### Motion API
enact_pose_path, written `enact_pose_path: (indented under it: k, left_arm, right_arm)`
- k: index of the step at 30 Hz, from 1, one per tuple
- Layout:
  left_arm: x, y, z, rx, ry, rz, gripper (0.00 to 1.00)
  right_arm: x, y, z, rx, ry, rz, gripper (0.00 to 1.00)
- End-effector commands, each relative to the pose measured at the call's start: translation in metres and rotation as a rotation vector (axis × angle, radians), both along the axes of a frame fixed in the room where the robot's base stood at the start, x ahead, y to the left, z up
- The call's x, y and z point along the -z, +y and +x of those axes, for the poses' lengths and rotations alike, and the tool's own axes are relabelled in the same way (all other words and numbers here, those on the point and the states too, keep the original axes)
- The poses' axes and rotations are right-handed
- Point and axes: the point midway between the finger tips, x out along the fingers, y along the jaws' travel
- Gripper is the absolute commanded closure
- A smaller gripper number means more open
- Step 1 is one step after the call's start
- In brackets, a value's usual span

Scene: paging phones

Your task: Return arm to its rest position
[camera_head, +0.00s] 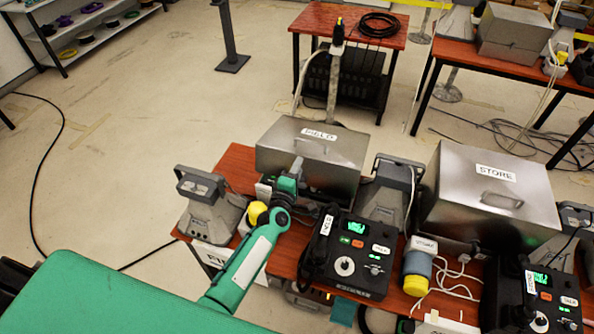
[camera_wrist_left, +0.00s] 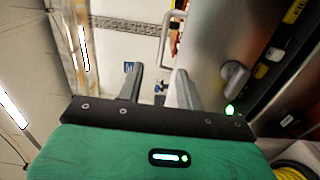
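My left arm (camera_head: 248,262) reaches in from the lower left over the near table. Its left gripper (camera_head: 297,163) is at the left front of a metal box (camera_head: 335,147) with a label that is hard to read. In the left wrist view the fingers of the left gripper (camera_wrist_left: 160,88) stand apart with nothing held between them. I cannot tell whether the fingers touch the box. My right gripper is not in view.
A black phone unit (camera_head: 357,256) and a metal box labelled STORE (camera_head: 490,195) stand on the near table. A grey horn speaker (camera_head: 208,215) is left of the gripper. Open floor (camera_head: 130,150) lies to the left.

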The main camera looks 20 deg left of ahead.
Motion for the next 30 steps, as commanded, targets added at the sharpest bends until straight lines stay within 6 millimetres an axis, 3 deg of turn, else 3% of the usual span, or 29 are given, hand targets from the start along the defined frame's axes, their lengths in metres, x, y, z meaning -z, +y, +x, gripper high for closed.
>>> enact_pose_path:
  k: [1, 5, 23, 26, 30]
  left_arm:
    - [-0.010, 0.000, 0.000, 0.000, 0.000, 0.000, 0.64]
    - [-0.015, 0.000, 0.000, 0.000, 0.001, 0.000, 0.64]
    - [-0.015, -0.001, -0.002, 0.008, 0.005, 0.009, 0.64]
    - [-0.014, -0.009, -0.012, 0.057, 0.025, 0.064, 0.64]
    - [-0.013, -0.028, -0.046, 0.204, 0.088, 0.246, 0.64]
  right_arm:
    - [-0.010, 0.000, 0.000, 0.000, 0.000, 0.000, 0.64]
    - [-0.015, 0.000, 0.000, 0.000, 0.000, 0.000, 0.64]
    - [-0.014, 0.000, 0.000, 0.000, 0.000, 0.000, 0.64]
    - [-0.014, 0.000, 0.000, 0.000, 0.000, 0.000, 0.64]
    - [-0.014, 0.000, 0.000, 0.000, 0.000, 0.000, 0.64]
